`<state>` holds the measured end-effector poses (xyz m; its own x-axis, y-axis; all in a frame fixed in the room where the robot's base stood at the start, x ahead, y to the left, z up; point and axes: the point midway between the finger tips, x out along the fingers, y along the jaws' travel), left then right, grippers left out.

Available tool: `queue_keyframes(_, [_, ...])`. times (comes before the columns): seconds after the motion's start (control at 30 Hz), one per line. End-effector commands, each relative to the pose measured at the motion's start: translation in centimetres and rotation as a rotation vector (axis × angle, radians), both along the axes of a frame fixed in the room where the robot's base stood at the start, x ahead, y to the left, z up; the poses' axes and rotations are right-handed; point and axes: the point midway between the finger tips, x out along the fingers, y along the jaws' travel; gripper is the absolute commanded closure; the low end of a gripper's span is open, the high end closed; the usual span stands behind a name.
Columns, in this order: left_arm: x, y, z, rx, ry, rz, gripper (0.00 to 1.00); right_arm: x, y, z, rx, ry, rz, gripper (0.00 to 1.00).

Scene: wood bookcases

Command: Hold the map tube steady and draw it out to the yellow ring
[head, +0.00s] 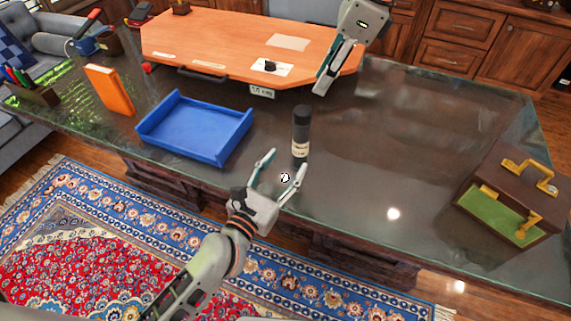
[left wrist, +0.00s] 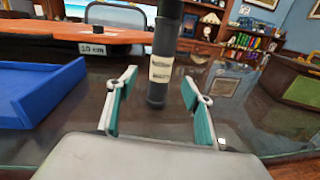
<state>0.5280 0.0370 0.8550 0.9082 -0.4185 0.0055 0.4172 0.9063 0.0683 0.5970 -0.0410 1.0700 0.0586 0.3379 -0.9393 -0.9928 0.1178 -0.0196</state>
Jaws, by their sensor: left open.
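The map tube (head: 302,124) is a dark upright cylinder with a cream label low on its side, standing on the glass-topped desk. My left gripper (head: 286,161) is open, just in front of the tube on its near side. In the left wrist view the tube (left wrist: 157,95) stands upright ahead, seen between the two open fingers, with a gap on each side. My right gripper (head: 325,82) hangs over the right end of the orange board, away from the tube; its fingers overlap from this side. I see no yellow ring on the tube.
A blue tray (head: 196,127) lies left of the tube. The orange board (head: 230,38), with a "10 cm" tag (head: 262,91), is behind. A brown case (head: 512,197) with yellow handles stands at the right. The desk between tube and case is clear.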

Motion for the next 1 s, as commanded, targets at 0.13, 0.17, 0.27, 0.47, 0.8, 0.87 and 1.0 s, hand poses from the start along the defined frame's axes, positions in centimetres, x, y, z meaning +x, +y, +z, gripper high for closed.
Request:
queue_keyframes(0.13, [0.5, -0.4, 0.0, -0.055, 0.031, -0.009, 0.49, 0.0, 0.0, 0.0, 0.0, 0.0, 0.0, 0.72])
queue_keyframes(0.17, [0.6, -0.5, 0.0, -0.059, 0.032, -0.01, 0.49, 0.0, 0.0, 0.0, 0.0, 0.0, 0.0, 0.72])
queue_keyframes(0.27, [1.5, -0.9, 0.0, -0.064, 0.036, -0.01, 0.49, 0.0, 0.0, 0.0, 0.0, 0.0, 0.0, 0.72])
queue_keyframes(0.47, [4.1, -2.1, 0.1, -0.063, 0.034, -0.01, 0.49, 0.0, 0.0, 0.0, 0.0, 0.0, 0.0, 0.72])
queue_keyframes(0.8, [7.2, -3.5, 0.0, -0.06, 0.034, -0.01, 0.49, 0.0, 0.0, 0.0, 0.0, 0.0, 0.0, 0.72])
queue_keyframes(0.87, [7.3, -3.6, 0.0, -0.06, 0.035, -0.01, 0.49, 0.0, 0.0, 0.0, 0.0, 0.0, 0.0, 0.72])
queue_keyframes(1.0, [7.4, -3.7, 0.0, -0.06, 0.035, -0.01, 0.49, 0.0, 0.0, 0.0, 0.0, 0.0, 0.0, 0.72])
